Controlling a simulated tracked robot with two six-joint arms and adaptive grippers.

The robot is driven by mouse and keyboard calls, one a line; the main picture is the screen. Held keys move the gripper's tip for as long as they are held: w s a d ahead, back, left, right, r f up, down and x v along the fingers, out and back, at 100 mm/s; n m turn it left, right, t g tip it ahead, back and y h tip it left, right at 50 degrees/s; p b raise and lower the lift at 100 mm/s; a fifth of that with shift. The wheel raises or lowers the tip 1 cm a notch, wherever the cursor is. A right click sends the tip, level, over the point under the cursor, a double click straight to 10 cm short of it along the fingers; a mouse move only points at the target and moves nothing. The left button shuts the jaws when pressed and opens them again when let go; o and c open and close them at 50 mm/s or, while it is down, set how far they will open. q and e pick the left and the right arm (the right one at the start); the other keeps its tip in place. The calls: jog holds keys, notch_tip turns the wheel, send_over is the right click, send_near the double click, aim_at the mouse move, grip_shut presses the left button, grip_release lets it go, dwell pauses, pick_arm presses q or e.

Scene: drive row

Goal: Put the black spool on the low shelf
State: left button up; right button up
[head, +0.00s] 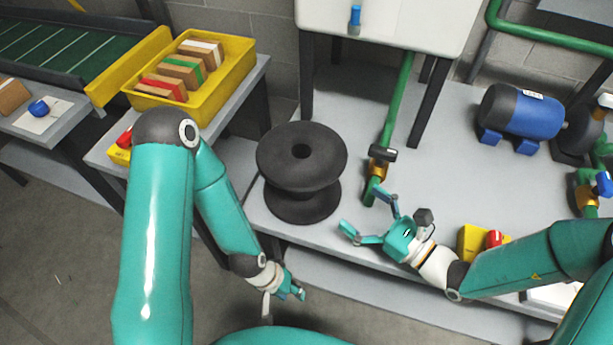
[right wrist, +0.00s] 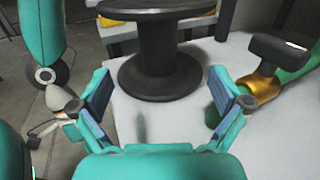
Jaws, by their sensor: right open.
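The black spool (head: 301,160) stands upright on the grey table (head: 437,130), near its left end. In the right wrist view the spool (right wrist: 158,45) is straight ahead, its upper rim cut off by the picture edge. My right gripper (head: 366,218) is open and empty, to the right of the spool and apart from it. Its two fingers (right wrist: 160,95) spread on either side of the spool in the wrist view. My left gripper (head: 290,293) hangs low in front of the table; its fingers are too small to judge. The low shelf (head: 370,290) runs under the table's front edge.
A green pipe with a brass valve (head: 378,160) rises close right of the spool. A blue motor (head: 522,112) stands at the right. A yellow crate (head: 237,75) of boxes is at the left. A yellow box with a red button (head: 480,240) sits near my right forearm.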

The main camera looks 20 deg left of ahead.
jog(key=p, duration=0.1)
send_near(301, 165)
jog(key=w+a+f, duration=0.2)
jog(key=w, duration=0.1)
jog(key=w+a+f, duration=0.2)
jog(key=a+f, duration=0.1)
jog(key=shift+w+a, duration=0.3)
jog(key=shift+w, duration=0.1)
jog(key=shift+p+x, duration=0.4)
jog(key=shift+x, duration=2.25)
jog(key=shift+s+f, duration=0.1)
jog(key=shift+f, duration=0.05)
jog(key=shift+c, duration=0.3)
jog(key=c, duration=1.3)
jog(key=shift+c, duration=1)
